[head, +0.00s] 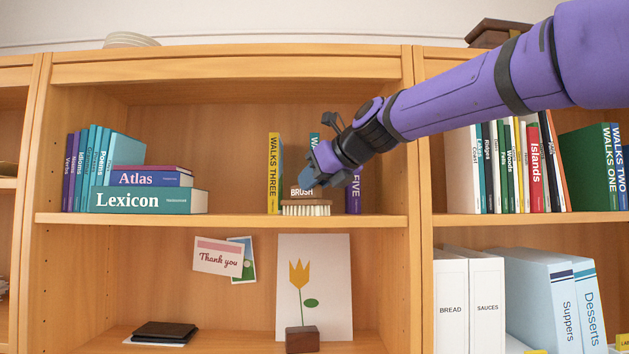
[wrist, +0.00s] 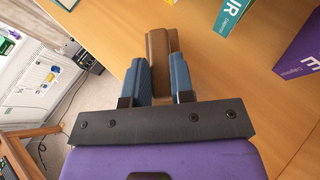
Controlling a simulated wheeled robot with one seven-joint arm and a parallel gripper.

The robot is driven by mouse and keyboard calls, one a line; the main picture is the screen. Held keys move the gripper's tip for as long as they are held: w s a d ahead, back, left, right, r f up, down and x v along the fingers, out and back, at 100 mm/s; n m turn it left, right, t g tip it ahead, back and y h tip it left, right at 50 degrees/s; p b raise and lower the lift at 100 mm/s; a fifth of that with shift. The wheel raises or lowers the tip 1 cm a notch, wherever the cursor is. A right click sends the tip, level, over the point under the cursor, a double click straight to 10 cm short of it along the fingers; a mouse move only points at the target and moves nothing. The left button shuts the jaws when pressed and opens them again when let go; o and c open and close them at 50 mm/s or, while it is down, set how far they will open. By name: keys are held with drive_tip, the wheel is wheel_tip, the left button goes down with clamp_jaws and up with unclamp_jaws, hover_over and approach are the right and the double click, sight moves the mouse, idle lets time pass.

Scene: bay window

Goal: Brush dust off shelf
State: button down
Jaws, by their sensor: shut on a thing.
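A brush (head: 306,207) with a brown wooden back and pale bristles is on the middle shelf (head: 240,219), near its front edge. The bristles point down and look to be at the shelf surface. My gripper (head: 312,184) comes in from the upper right and is shut on the brush. In the wrist view the blue fingers (wrist: 160,80) stand on either side of the brush's brown back (wrist: 160,52). I see no clear dust on the shelf.
A yellow Walks Three book (head: 273,172) stands just left of the brush, and a purple book (head: 354,192) to its right. Stacked Lexicon (head: 142,200) and Atlas (head: 150,178) books lie at left. The shelf between Lexicon and Walks Three is clear.

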drive_tip(key=shift+s+d, duration=0.15)
drive_tip(key=shift+d, duration=3.5)
drive_tip(key=shift+a+f, duration=0.1)
drive_tip(key=shift+a, duration=0.1)
drive_tip(key=shift+a+f, duration=0.2)
drive_tip(key=shift+a, duration=3.35)
drive_tip(key=shift+r, duration=0.15)
drive_tip(key=shift+r, duration=3.1)
